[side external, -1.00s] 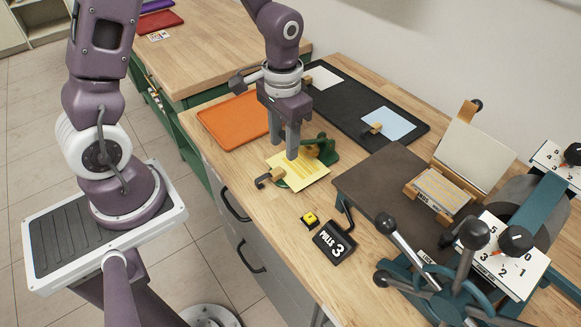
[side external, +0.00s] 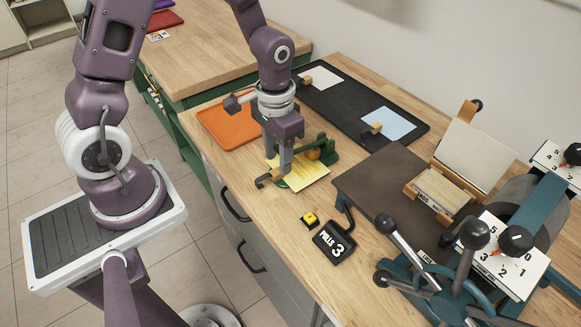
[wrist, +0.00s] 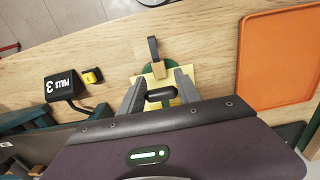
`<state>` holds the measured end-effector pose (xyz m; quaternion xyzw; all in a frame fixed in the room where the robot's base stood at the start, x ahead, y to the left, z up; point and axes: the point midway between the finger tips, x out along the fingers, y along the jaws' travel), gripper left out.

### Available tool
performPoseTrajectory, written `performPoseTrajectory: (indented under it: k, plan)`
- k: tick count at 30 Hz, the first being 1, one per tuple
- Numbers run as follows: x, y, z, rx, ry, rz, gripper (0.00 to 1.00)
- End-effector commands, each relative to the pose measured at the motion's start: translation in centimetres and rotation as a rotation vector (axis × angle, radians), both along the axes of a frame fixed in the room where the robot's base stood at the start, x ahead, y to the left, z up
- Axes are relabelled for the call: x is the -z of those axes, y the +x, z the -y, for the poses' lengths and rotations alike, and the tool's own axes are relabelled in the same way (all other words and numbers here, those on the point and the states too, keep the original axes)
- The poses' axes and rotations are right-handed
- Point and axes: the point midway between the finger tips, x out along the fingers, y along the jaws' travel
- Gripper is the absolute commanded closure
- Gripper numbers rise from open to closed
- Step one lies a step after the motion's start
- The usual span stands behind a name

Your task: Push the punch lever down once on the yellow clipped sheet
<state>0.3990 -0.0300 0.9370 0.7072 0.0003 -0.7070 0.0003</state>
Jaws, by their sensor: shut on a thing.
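The yellow sheet (side external: 312,174) lies on the bench with a wooden clip (side external: 275,173) at its near left end; the clip also shows in the wrist view (wrist: 158,69). The green punch (side external: 328,150) stands at the sheet's far side. My gripper (side external: 278,168) is down over the sheet, close to the clip. In the wrist view my gripper's fingers (wrist: 161,92) are on either side of a dark rounded lever handle (wrist: 161,95), and I am shut on it. In the side view my fingers hide the handle. The lever's exact height is hard to tell.
An orange tray (side external: 215,138) lies to the left. A black mat (side external: 340,98) with clipped white and blue sheets is behind. A yellow button (side external: 310,219) and a "PULLS 3" sign (side external: 335,241) stand in front; a brown board (side external: 365,185) is to the right.

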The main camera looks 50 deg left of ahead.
Motion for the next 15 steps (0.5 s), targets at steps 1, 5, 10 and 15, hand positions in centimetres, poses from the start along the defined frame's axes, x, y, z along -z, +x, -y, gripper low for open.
performPoseTrajectory:
  k: [1, 5, 10, 15]
  plan:
    - [0.08, -0.10, -0.06, -0.001, 0.001, -0.003, 0.80]
    - [0.24, -0.10, -0.05, 0.000, 0.001, -0.004, 0.80]
    - [0.44, -0.07, -0.05, -0.001, 0.001, -0.003, 0.80]
    - [0.63, 0.00, -0.06, -0.001, 0.001, -0.001, 0.79]
